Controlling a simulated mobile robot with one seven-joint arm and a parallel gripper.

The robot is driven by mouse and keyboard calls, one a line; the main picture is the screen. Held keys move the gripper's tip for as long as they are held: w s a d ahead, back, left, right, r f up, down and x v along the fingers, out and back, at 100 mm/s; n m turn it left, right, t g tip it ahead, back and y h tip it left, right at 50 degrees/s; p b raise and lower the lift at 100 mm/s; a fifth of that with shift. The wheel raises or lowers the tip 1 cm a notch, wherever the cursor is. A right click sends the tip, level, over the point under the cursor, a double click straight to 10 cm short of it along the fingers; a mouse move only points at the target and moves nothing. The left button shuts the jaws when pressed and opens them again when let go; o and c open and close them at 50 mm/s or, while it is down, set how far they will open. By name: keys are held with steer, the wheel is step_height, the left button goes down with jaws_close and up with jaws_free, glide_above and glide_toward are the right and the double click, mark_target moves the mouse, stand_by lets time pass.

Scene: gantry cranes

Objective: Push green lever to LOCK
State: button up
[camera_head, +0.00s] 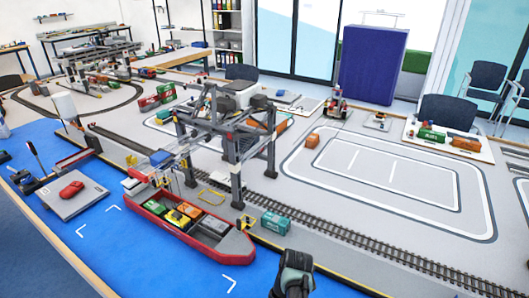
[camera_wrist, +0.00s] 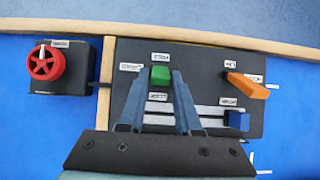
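The green lever (camera_wrist: 160,75) stands on a dark control panel (camera_wrist: 128,62) in the wrist view. Small white labels lie around it, one above, one below and one to the left; their words are too small to read surely. My gripper (camera_wrist: 161,85) is over the panel with its two fingers apart. The green lever shows between the fingertips; I cannot tell whether either finger touches it. In the head view, part of my arm (camera_head: 293,274) shows at the bottom edge, and the panel and green lever are not visible there.
On the panel, an orange lever (camera_wrist: 246,86) and a blue slider block (camera_wrist: 236,121) are to the right. A red wheel (camera_wrist: 46,63) on a black box stands left. A wooden rim (camera_wrist: 215,39) runs behind. The head view shows a gantry crane (camera_head: 232,135) over a red ship (camera_head: 190,232).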

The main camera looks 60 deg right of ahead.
steer(key=o, duration=0.3)
steer(key=p+v, duration=0.2)
steer(key=v, duration=1.1)
steer(key=shift+w+p, duration=0.1)
steer(key=shift+p, duration=0.2)
